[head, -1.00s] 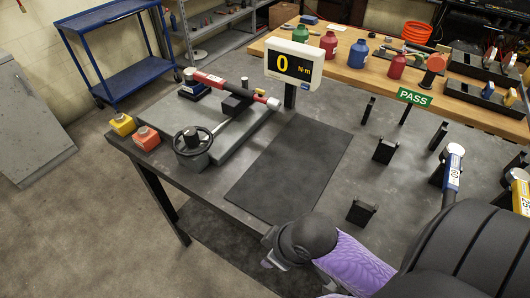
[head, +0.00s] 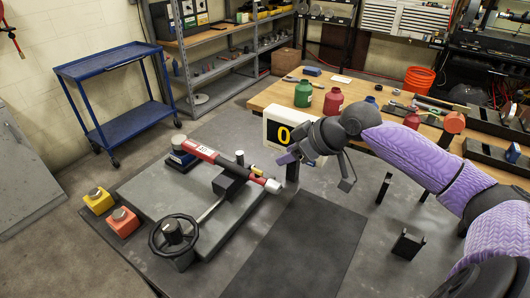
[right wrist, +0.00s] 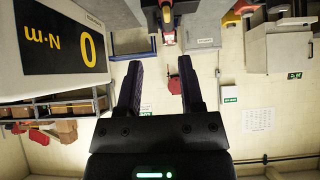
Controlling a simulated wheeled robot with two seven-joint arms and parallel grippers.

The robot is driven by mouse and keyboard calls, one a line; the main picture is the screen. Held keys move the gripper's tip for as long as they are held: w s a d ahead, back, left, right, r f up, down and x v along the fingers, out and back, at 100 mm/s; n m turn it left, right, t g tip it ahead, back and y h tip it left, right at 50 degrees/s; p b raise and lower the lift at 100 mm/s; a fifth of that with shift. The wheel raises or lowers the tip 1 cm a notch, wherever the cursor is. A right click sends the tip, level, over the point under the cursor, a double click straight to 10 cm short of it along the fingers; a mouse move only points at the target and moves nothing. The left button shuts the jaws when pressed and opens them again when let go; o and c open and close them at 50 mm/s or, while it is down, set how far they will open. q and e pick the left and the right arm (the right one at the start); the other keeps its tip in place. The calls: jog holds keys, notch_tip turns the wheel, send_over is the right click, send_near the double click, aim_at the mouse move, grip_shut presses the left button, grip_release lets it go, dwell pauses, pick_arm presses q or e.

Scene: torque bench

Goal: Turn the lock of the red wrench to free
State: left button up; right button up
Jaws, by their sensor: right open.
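My left gripper is out of view.
A black handwheel (head: 174,231) stands at the fixture's front. Yellow (head: 97,200) and orange (head: 123,220) blocks sit at the bench's left. A dark mat (head: 305,250) lies clear at right. Black holders (head: 408,243) stand beyond it. The display also shows in the right wrist view (right wrist: 60,42).

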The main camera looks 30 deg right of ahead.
aim_at(258, 170)
jog(key=shift+w+a+f+b, duration=0.2)
jog(key=shift+w+a+f, duration=0.2)
jog(key=shift+a+f, duration=0.15)
jog(key=shift+w+a+f+b, duration=0.2)
jog(key=shift+w+a+f, duration=0.2)
jog(key=shift+f, duration=0.2)
jog(key=b+x, duration=0.1)
jog(key=x, duration=0.5)
jog(key=shift+s, duration=0.1)
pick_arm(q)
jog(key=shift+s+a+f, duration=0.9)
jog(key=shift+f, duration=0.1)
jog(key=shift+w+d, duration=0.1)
pick_arm(e)
jog(key=c, duration=0.6)
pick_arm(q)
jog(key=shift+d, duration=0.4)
pick_arm(e)
grip_shut()
